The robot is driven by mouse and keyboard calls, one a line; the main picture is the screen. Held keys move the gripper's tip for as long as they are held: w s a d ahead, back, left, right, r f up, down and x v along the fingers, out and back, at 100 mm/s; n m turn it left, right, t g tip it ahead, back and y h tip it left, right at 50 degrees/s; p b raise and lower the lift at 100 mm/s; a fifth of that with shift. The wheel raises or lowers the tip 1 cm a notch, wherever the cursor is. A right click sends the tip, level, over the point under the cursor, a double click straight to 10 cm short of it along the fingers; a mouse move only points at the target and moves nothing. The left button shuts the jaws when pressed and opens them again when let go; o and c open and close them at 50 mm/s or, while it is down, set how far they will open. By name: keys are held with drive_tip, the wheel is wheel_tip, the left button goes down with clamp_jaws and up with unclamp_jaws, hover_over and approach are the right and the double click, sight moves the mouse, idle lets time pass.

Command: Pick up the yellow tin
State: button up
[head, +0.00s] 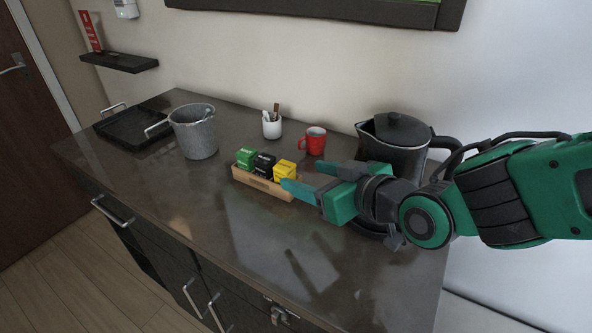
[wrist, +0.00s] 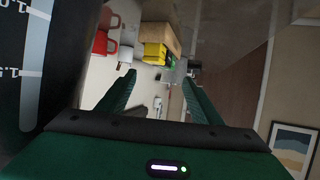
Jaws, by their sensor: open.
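The yellow tin (head: 285,170) sits at the right end of a small wooden tray (head: 262,184), beside a black tin (head: 264,163) and a green tin (head: 245,157). My gripper (head: 306,179) is open, just to the right of the tray, with one finger overlapping the yellow tin's lower right in the head view. In the wrist view the yellow tin (wrist: 154,52) shows beyond the fingertips (wrist: 159,80), on the wooden tray (wrist: 158,33). Nothing is between the fingers, and I see no contact with the tin.
A dark kettle (head: 396,135) stands right behind my gripper. A red mug (head: 315,141) and a white cup (head: 272,126) with sticks stand behind the tray. A grey bucket (head: 196,134) and black tray (head: 133,129) are at left. The counter's front (head: 245,230) is clear.

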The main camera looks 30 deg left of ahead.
sight(290, 170)
drive_tip(key=shift+w+d+f+x, duration=0.15)
drive_tip(key=shift+w+x, duration=0.05)
drive_tip(key=shift+x, duration=1.45)
drive_tip(key=shift+w+d+f+x, duration=0.15)
drive_tip(key=shift+x, duration=1.55)
drive_tip(key=shift+w+d+f+x, duration=0.1)
drive_tip(key=shift+w+d+x, duration=0.1)
drive_tip(key=shift+x, duration=1.45)
drive_tip(key=c, duration=1)
drive_tip(key=shift+c, duration=0.2)
